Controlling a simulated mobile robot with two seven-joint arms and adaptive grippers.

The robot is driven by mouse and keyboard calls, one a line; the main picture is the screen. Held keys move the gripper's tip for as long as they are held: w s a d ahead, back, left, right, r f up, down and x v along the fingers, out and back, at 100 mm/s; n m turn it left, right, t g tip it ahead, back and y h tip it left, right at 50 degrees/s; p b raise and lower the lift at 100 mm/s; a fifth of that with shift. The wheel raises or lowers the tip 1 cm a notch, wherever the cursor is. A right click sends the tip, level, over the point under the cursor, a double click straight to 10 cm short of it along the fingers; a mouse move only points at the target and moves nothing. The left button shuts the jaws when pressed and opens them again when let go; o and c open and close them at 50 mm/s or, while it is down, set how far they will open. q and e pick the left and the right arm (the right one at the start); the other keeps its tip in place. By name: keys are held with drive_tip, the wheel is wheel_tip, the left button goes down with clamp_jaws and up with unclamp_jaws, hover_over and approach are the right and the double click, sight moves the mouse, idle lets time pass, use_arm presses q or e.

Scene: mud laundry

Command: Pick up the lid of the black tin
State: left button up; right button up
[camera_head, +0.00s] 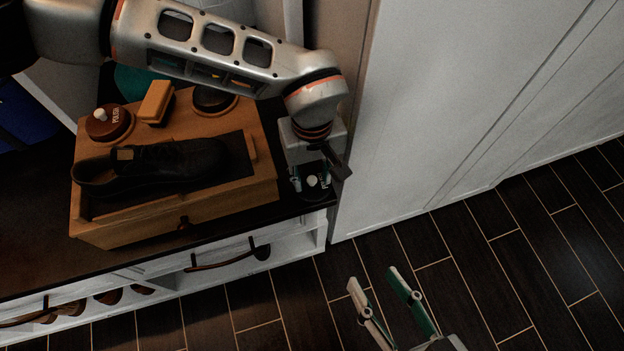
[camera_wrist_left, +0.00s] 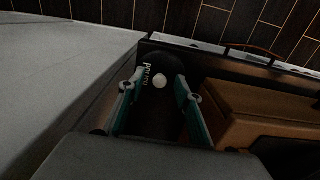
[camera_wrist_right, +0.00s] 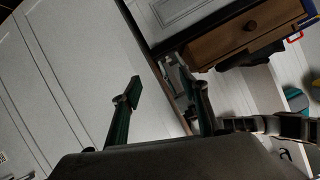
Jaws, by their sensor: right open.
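The black tin (camera_head: 313,184) stands at the right end of the dark bench top, with a pale round knob on its lid and light lettering. The left wrist view shows its lid (camera_wrist_left: 159,68) and knob from above. My left gripper (camera_head: 311,174) is over the tin, pointing down. Its fingers are open, one on each side of the knob; I cannot tell whether they touch the lid. The gripper partly hides the tin. My right gripper (camera_head: 378,282) is open and empty, in the air over the floor in front of the bench.
A wooden box (camera_head: 190,212) beside the tin carries a dark shoe (camera_head: 165,165), a brush (camera_head: 155,101) and a brown polish tin (camera_head: 108,122). A tall white panel (camera_head: 400,130) stands close on the tin's right. The dark floor in front is clear.

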use_arm(q)
drive_tip(key=shift+r, duration=0.1)
drive_tip(key=c, duration=0.9)
